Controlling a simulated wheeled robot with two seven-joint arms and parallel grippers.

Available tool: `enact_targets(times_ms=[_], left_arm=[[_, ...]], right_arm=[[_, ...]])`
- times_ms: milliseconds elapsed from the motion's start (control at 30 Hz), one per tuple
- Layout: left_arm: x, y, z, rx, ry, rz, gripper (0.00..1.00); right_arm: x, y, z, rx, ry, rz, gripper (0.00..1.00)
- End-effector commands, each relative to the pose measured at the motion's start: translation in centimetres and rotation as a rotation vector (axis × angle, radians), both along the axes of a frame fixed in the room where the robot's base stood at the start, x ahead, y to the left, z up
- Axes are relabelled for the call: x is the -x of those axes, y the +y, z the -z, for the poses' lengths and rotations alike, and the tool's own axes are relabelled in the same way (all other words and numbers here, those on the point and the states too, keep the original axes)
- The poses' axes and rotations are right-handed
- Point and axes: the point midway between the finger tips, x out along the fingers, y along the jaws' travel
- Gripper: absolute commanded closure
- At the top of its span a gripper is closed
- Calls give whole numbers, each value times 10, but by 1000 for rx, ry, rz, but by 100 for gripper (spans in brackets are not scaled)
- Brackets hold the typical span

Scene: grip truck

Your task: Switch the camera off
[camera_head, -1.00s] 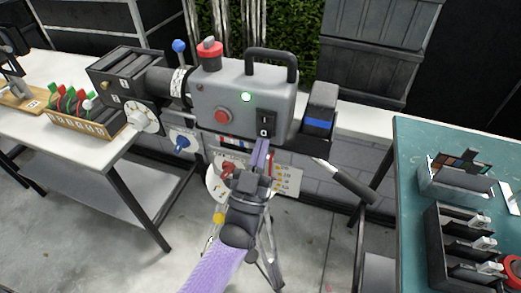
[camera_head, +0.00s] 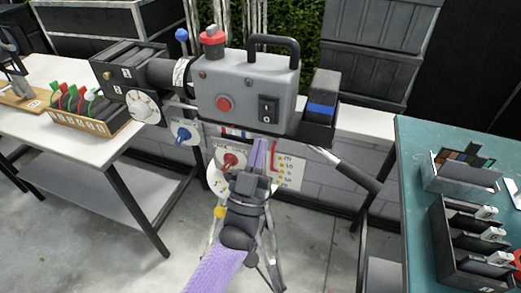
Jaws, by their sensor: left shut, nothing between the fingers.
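The grey camera (camera_head: 240,75) sits on a tripod, with a black lens hood at its left and a black carrying handle on top. Its side has a black rocker switch (camera_head: 268,109), a red round button (camera_head: 224,104) and a small lamp (camera_head: 248,86) that looks dark, not lit. My left gripper (camera_head: 258,146) is shut and empty. Its fingertips are just below the camera body, under the rocker switch and apart from it. My right gripper is not in view.
A white table (camera_head: 95,175) at left carries a tray of clips (camera_head: 88,125). A teal table (camera_head: 415,195) at right carries black organisers (camera_head: 465,245). A black pan handle (camera_head: 345,170) sticks out at the camera's lower right. Dark crates (camera_head: 375,55) stand behind.

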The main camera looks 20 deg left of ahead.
Motion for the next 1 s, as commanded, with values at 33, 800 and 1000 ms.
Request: enact_targets(times_ms=[33, 800, 1000], left_arm=[[3, 1, 8, -1, 3, -1, 100], [60, 2, 81, 1, 1, 1, 100], [60, 2, 80, 0, 0, 0, 100]], right_arm=[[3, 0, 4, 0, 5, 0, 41], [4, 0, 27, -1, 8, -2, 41], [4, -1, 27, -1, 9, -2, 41]])
